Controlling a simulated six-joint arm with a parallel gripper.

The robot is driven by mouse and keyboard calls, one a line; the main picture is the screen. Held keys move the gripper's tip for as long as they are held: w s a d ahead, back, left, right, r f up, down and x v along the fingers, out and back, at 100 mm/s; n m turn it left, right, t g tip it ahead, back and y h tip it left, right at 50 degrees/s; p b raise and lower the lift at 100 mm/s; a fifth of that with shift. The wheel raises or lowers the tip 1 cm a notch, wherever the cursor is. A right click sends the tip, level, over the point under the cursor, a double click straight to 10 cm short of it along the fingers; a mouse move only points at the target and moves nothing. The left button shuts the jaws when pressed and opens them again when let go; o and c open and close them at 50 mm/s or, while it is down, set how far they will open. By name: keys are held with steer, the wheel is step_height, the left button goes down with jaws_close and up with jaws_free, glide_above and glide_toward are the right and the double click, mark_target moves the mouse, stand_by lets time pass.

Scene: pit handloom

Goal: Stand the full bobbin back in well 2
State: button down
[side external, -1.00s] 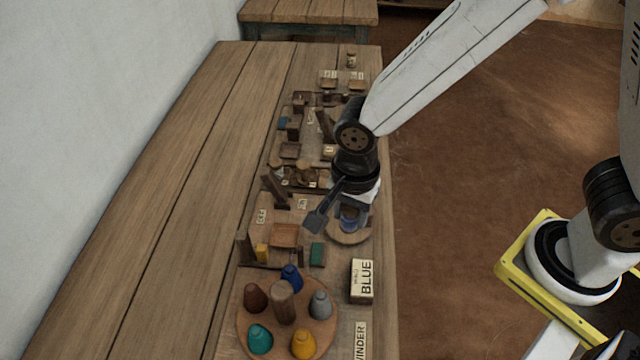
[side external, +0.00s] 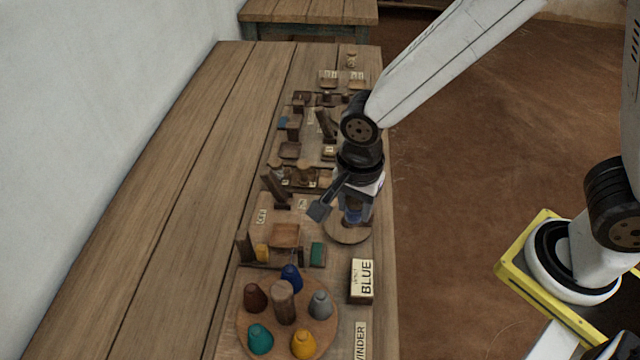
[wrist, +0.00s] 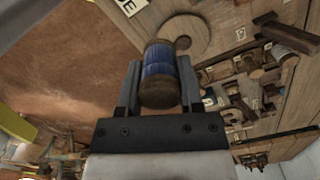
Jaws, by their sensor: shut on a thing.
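My gripper (wrist: 158,90) is shut on the full bobbin (wrist: 158,70), which is wound with blue thread and has brown wooden ends. In the side external view, my gripper (side external: 354,208) holds the blue bobbin (side external: 352,216) just above a round wooden disc (side external: 348,235). The disc also shows behind the bobbin in the wrist view (wrist: 196,30). A wooden rack with upright bobbins (side external: 301,176) stands farther back along the bench. Its well numbers are too small to read, so I cannot tell which is well 2.
A round board (side external: 246,318) with several coloured cones and a central post is at the near end. A box marked BLUE (side external: 362,281) stands near the bench's right edge. Small trays and blocks crowd the strip behind my gripper; the bench's left planks (side external: 165,200) are clear.

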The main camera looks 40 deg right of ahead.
steer(key=w+d+m, duration=0.4)
steer(key=d, duration=0.8)
steer(key=shift+w+d+f, duration=0.2)
steer(key=shift+f, duration=0.15)
steer(key=w+f, duration=0.2)
steer(key=w, duration=0.2)
steer(key=w+f, duration=0.3)
steer(key=w, duration=0.1)
steer(key=w+a+f, duration=0.1)
steer(key=w+f, duration=0.2)
steer(key=w, duration=0.1)
steer(key=shift+w, duration=0.1)
steer(key=shift+w+a+f, duration=0.1)
steer(key=shift+w+f, duration=0.5)
steer(key=shift+f, duration=0.05)
steer(key=shift+f, duration=0.1)
steer(key=shift+w+f, duration=0.25)
steer(key=shift+f, duration=1.5)
